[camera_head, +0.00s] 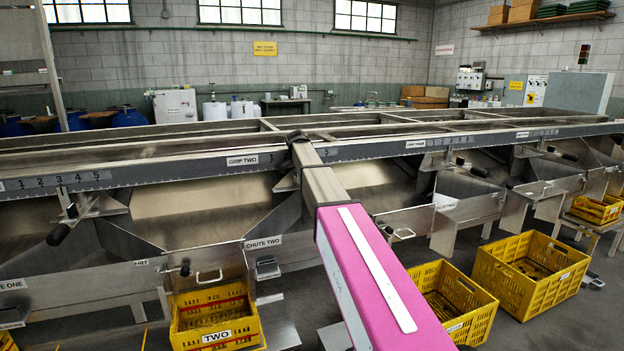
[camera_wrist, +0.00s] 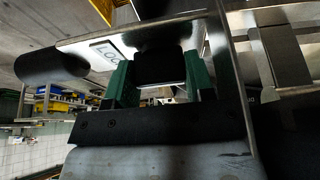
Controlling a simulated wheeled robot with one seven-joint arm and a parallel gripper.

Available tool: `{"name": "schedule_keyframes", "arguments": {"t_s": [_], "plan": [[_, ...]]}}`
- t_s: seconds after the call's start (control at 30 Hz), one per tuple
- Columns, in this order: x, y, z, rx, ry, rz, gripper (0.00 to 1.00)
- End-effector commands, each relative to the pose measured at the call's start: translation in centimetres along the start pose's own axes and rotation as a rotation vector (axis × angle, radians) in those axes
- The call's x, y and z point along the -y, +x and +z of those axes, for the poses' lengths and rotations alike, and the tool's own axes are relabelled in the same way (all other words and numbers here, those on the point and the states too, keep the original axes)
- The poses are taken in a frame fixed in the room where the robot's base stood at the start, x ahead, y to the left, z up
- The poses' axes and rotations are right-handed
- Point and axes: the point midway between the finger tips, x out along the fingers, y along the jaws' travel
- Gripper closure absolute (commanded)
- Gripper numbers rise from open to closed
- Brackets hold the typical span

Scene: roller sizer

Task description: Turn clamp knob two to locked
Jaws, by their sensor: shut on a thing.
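In the wrist view, my gripper (camera_wrist: 158,78) has a green finger on either side of a black knob (camera_wrist: 160,64) and is shut on it. The knob sits at a pale metal plate with a partly covered label (camera_wrist: 104,53) reading "LOC". No knob number shows, and I cannot tell how far the knob is turned. In the head view, my pink-covered arm reaches to the long metal rail beside the "GRIP TWO" label (camera_head: 242,160). My gripper and the knob are hidden there.
A black cylindrical handle (camera_wrist: 52,64) is left of my gripper in the wrist view. In the head view, the metal sizer (camera_head: 200,215) spans the scene. Yellow crates, one marked "TWO" (camera_head: 216,337), and others to the right (camera_head: 530,268), stand below its chutes.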

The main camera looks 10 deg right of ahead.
Motion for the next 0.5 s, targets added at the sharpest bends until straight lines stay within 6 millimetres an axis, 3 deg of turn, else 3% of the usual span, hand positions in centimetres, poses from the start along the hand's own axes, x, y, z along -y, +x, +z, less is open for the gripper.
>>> {"name": "schedule_keyframes", "arguments": {"t_s": [0.27, 0.3, 0.33, 0.37, 0.5], "plan": [[-0.05, 0.02, 0.05, 0.002, 0.002, 0.002, 0.75], [-0.05, 0.02, 0.05, 0.002, 0.002, 0.002, 0.41], [-0.05, 0.02, 0.05, 0.002, 0.002, 0.002, 0.32], [-0.05, 0.01, 0.05, 0.002, 0.002, 0.001, 0.26], [-0.02, 0.01, 0.03, 0.001, 0.001, 0.001, 0.26]]}}
